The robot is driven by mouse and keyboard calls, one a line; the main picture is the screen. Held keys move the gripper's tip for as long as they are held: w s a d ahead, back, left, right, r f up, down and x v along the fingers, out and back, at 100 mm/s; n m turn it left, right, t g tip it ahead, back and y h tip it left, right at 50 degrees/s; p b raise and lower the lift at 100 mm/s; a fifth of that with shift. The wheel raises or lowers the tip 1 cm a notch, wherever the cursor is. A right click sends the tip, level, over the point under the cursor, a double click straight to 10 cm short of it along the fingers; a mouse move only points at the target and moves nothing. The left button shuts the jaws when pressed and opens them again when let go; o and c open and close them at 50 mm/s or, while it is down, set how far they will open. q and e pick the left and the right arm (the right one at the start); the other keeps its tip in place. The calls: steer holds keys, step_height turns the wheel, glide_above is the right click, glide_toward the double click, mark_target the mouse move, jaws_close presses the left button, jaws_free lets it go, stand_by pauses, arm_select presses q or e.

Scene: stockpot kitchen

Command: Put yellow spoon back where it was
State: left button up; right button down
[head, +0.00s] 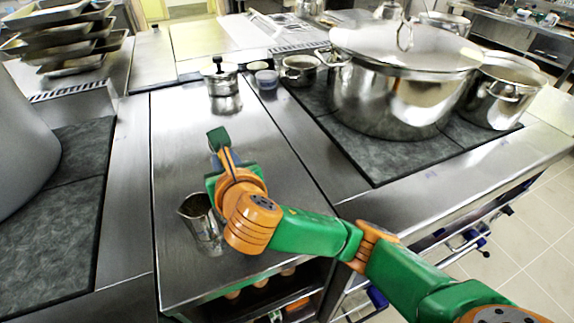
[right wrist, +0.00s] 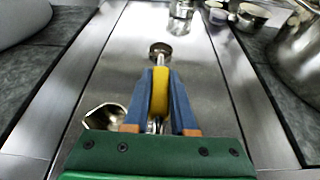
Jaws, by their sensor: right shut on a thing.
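The yellow spoon (right wrist: 160,92) has a yellow handle and a round metal end that points away from me in the right wrist view. My right gripper (right wrist: 161,95) is shut on its yellow handle, with one blue finger on each side. In the head view my right gripper (head: 220,150) is over the middle steel counter (head: 270,175), and I cannot make out the spoon there. A metal pitcher (head: 203,226) stands on the counter near the gripper; it also shows left of the fingers in the right wrist view (right wrist: 103,117). My left gripper is not in view.
A lidded canister (head: 223,88) and small pots (head: 300,70) stand at the counter's far end. A large lidded stockpot (head: 395,95) and another pot (head: 500,95) stand on the right cooktop. Trays (head: 65,35) are stacked at far left. The counter's middle is largely clear.

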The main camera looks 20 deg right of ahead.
steer(key=w+d+f, duration=0.4)
steer(key=d, duration=0.3)
steer(key=b, duration=0.1)
glide_above(272, 180)
steer(key=f, duration=0.4)
steer(key=shift+s+a+f, duration=0.25)
steer(key=shift+f, duration=0.15)
steer(key=f, duration=0.3)
steer(key=shift+w+d, duration=0.15)
steer(key=shift+d, duration=0.1)
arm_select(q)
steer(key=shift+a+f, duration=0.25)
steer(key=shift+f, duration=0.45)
arm_select(e)
steer(key=shift+f, duration=0.35)
steer(key=shift+f, duration=0.15)
steer(key=c, duration=0.7)
jaws_free()
steer(key=shift+c, duration=0.2)
